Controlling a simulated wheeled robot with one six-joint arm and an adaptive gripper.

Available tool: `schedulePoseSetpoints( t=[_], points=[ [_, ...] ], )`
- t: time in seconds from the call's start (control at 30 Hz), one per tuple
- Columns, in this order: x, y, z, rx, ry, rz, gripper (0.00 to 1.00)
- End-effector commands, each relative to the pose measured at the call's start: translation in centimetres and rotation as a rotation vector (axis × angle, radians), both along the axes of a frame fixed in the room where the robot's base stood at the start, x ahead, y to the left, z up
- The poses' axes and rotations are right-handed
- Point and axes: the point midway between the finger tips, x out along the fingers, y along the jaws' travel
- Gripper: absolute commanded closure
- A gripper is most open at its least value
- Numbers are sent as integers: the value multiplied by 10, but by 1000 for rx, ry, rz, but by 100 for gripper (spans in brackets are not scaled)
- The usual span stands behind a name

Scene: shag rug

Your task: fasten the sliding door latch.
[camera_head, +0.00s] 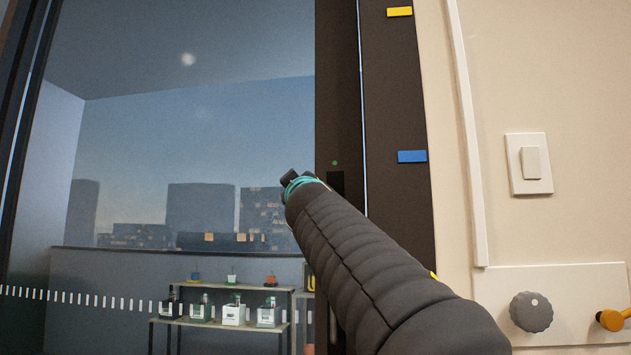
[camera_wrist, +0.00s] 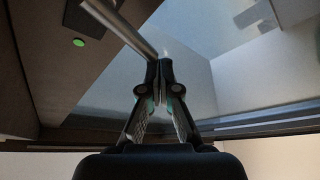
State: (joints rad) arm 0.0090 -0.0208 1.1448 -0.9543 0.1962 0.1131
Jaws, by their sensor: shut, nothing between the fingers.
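The sliding door has a dark frame (camera_head: 337,70) around a large glass pane (camera_head: 200,130). A small green dot (camera_head: 335,162) is on the frame, with a dark block just below it. In the wrist view, the green dot (camera_wrist: 79,42) is at upper left, and a grey metal bar (camera_wrist: 122,28), seemingly the latch lever, runs from a dark mount down to my fingertips. My gripper (camera_wrist: 159,72) is shut and empty, its tips at the bar's lower end; I cannot tell whether they touch. In the head view, my gripper (camera_head: 290,178) is largely hidden by my arm.
Right of the door are a yellow tag (camera_head: 399,11), a blue tag (camera_head: 412,156), a wall switch (camera_head: 530,163), a grey knob (camera_head: 531,311) and a yellow-orange handle (camera_head: 610,319). Shelves (camera_head: 225,321) with small items show through the glass at the bottom.

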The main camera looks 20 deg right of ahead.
Motion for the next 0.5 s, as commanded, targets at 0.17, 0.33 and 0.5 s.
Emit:
schedulePoseSetpoints(
  t=[0.17, 0.33, 0.5],
  points=[
    [2, 12, -5, -35, 20, 18, 100],
    [2, 13, -5, -34, 19, 19, 100],
    [2, 14, -1, -34, 17, 18, 100]
  ],
)
